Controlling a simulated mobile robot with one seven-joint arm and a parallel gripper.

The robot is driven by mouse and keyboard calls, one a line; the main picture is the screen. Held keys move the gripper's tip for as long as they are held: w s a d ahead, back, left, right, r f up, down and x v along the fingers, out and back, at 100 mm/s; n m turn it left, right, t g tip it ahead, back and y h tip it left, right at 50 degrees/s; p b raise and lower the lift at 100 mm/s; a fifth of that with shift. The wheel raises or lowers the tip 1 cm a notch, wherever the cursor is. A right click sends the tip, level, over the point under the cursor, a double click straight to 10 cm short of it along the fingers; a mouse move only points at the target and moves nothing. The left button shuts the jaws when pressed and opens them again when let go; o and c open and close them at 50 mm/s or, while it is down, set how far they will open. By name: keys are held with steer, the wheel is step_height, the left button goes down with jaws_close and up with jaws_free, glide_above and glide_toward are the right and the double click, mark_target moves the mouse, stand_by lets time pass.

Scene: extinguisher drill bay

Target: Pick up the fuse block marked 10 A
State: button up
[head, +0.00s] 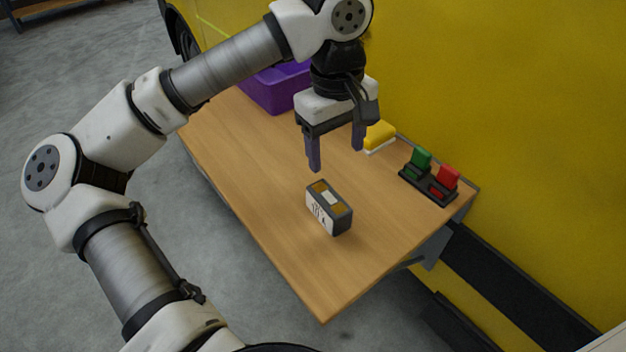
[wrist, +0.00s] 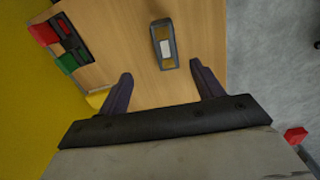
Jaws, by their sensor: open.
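The fuse block (head: 329,207) stands on the wooden table, dark grey with a white label on its side that reads 10 A and brownish-yellow patches on top. It also shows in the wrist view (wrist: 165,44), ahead of the fingers and roughly centred between their lines. My gripper (head: 336,160) is open and empty, its purple fingers pointing down. It hangs above the table, a little behind and above the block in the head view, apart from it. In the wrist view both fingertips (wrist: 160,72) are spread wider than the block.
A black holder (head: 428,186) with a green and a red piece stands at the table's right back. A yellow block (head: 379,135) on a white base and a purple bin (head: 277,89) stand farther back. A yellow wall (head: 480,90) borders the wooden table (head: 260,190). The table's front is clear.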

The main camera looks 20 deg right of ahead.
mark_target(329, 197)
steer(key=shift+y, duration=0.3)
steer(key=f, duration=0.5)
steer(key=f+p, duration=0.1)
steer(key=f, duration=0.2)
steer(key=shift+w+a+f, duration=0.3)
steer(key=shift+w+a, duration=0.05)
steer(key=shift+a, duration=0.05)
steer(key=shift+d+f+p, duration=0.1)
steer(key=shift+f+p, duration=0.95)
steer(key=shift+f, duration=1.65)
steer(key=shift+c, duration=0.5)
steer(key=c, duration=1.1)
steer(key=shift+r, duration=0.15)
